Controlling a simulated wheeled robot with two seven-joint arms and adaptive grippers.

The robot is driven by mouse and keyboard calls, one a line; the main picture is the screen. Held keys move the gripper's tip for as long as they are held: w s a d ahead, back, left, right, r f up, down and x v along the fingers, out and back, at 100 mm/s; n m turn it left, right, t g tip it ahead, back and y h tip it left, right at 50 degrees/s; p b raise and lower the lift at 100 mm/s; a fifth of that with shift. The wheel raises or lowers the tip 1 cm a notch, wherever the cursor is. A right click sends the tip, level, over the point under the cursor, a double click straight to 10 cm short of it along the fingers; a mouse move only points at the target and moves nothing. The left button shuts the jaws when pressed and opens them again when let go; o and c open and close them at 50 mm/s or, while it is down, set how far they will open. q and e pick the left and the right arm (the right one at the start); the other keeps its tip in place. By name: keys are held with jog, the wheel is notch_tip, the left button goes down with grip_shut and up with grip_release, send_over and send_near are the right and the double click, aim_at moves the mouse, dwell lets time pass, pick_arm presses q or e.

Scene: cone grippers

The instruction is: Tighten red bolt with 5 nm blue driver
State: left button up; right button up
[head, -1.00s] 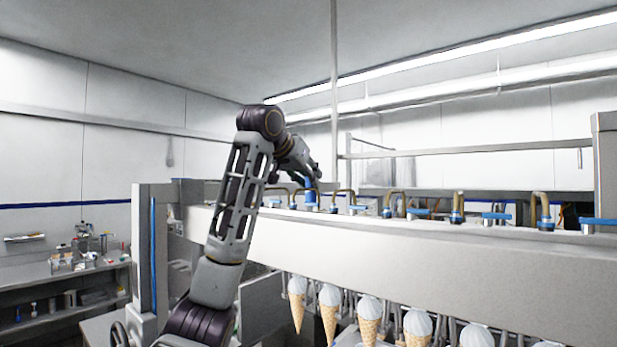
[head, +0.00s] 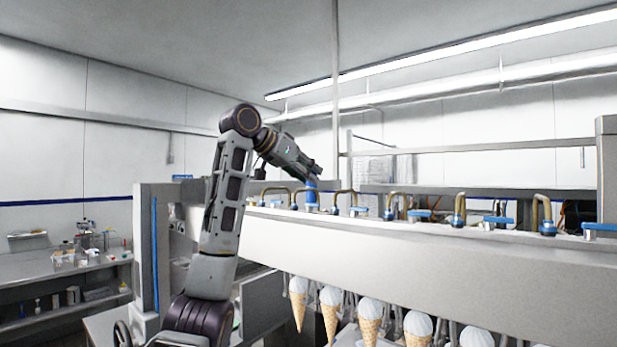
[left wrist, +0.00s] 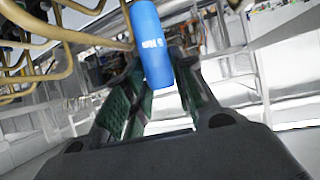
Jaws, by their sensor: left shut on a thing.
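A blue cylindrical driver (head: 311,191) stands above the top of the long light-grey machine in the head view. In the left wrist view the driver (left wrist: 151,45) is a smooth blue cylinder with small white lettering, between the green-lined fingers. My left gripper (head: 315,172) reaches over the machine from the left. It is shut on the driver, at the driver's upper part. The driver's lower end is hidden in both views. No red bolt can be made out. My right gripper is not in view.
Bent brass pipes (head: 396,200) and blue-handled valves (head: 420,215) line the machine top (head: 400,240) beside the driver. Several ice-cream cones (head: 330,312) hang below its front. A thin vertical pole (head: 335,100) stands behind. A bench (head: 70,265) with small items is at the left.

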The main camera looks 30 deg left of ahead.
pick_arm(q)
jog(key=shift+r, duration=2.2)
